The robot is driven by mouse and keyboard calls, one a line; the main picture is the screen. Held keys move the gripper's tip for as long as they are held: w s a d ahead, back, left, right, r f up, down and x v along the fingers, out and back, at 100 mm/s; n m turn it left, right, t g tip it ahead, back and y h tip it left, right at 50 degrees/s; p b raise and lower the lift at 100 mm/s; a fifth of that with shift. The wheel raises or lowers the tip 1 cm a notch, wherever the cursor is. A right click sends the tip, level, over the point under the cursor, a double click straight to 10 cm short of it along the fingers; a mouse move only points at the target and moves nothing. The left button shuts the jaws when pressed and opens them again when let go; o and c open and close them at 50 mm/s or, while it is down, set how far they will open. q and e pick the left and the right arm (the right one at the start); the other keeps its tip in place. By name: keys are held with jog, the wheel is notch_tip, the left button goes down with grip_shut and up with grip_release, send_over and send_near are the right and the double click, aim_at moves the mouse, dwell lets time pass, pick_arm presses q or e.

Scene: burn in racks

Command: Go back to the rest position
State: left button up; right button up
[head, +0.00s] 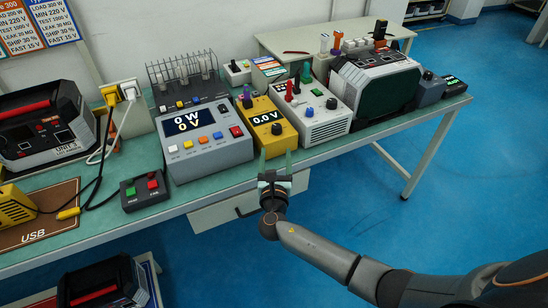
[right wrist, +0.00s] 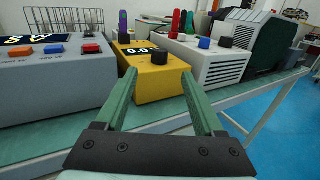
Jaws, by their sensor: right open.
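My right gripper (head: 275,165) is in the middle of the head view, its green fingers spread and empty in front of the bench edge, just before the yellow meter (head: 268,127). In the right wrist view the two fingers (right wrist: 162,100) stand apart with nothing between them. The yellow meter (right wrist: 152,80) is straight ahead, its display partly cut off by its own tilt. My left gripper is not seen in the head view.
The green bench (head: 235,180) carries a grey power meter (head: 205,155), a white supply (head: 322,125), a large black-fronted unit (head: 378,85) and a red-and-green button box (head: 145,190). Cables lie at left near a USB mat (head: 60,232). Blue floor (head: 470,190) at right is clear.

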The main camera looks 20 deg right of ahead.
dwell(0.5)
jog(key=s+a+f+m+g+y, duration=0.2)
jog(key=s+f+m+g+y, duration=0.1)
jog(key=s+f+m, duration=0.45)
jog(key=s+a+f+m+g+y, duration=0.3)
jog(key=s+f+m, duration=0.3)
jog(key=s+f, duration=0.3)
jog(key=s+a+m+g+y, duration=0.1)
jog(key=s+m+y, duration=0.3)
jog(key=s+m, duration=0.9)
jog(key=shift+a+r+m, duration=0.35)
jog(key=shift+a+m, duration=0.15)
jog(key=shift+m, duration=0.75)
